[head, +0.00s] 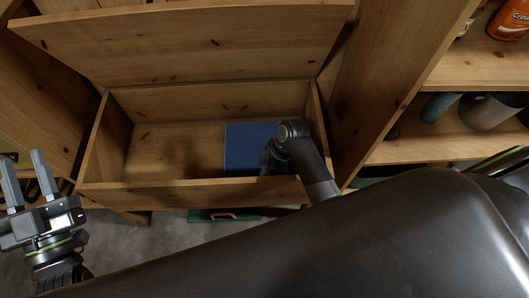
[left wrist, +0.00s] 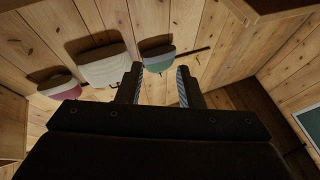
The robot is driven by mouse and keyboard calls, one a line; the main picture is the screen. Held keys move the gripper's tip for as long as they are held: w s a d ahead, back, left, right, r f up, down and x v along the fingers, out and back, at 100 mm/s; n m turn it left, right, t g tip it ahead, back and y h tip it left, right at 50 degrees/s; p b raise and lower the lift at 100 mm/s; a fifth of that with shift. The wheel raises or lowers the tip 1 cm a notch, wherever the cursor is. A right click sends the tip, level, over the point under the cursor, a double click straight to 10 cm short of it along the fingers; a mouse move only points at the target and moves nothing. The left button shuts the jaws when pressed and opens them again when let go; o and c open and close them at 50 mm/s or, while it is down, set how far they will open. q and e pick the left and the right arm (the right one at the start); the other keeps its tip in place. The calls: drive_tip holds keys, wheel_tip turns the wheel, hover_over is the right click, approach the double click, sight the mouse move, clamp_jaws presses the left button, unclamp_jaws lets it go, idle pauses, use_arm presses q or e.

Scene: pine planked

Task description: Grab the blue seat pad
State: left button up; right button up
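The blue seat pad (head: 242,140) lies inside an open wooden chest (head: 165,192), toward the right of its floor. My right arm reaches over the chest's front wall, and its wrist is over the right part of the pad. The right gripper's fingers are hidden below that wrist, so I cannot tell whether they touch the pad. My left gripper (head: 29,178) is outside the chest at the far left, open and empty. Its two spread fingers also show in the left wrist view (left wrist: 158,86).
The chest's raised lid (head: 190,45) stands behind it. Shelves (head: 450,148) with bottles and containers stand on the right. A green case (head: 222,215) with a reddish handle is on the floor below the chest front. The left wrist view shows several rounded items (left wrist: 103,65) along a planked wall.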

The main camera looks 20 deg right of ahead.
clamp_jaws()
